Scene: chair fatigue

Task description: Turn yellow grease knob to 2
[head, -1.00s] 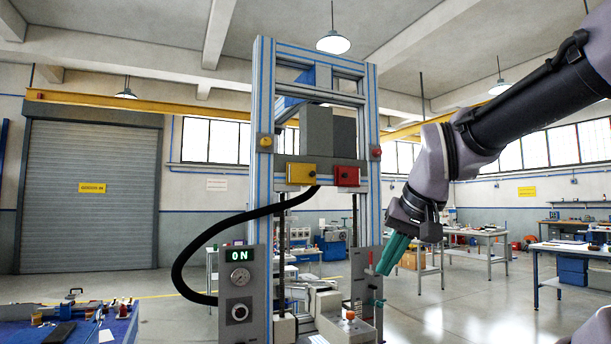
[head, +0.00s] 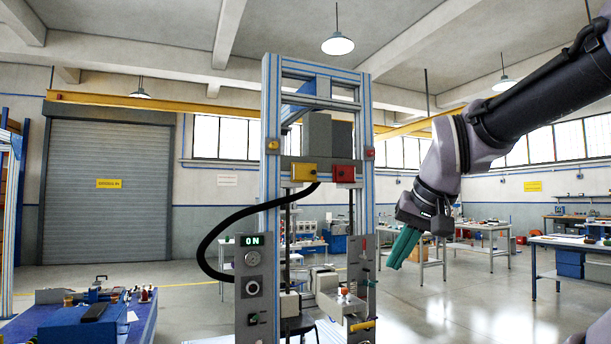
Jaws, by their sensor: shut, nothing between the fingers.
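The test machine (head: 271,110) stands upright in the middle of the head view. A small yellow bar-like part (head: 362,325) shows low on its right side; I cannot tell whether it is the grease knob, and no number is readable there. My gripper (head: 392,266) has teal fingers, is shut and empty, and points down and left.
The left panel (head: 253,312) has a lit ON display (head: 250,240), a gauge and a round knob. A black hose (head: 210,240) arcs on the left. A blue bench (head: 80,322) with parts stands at lower left. Open floor (head: 430,305) lies right of the machine.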

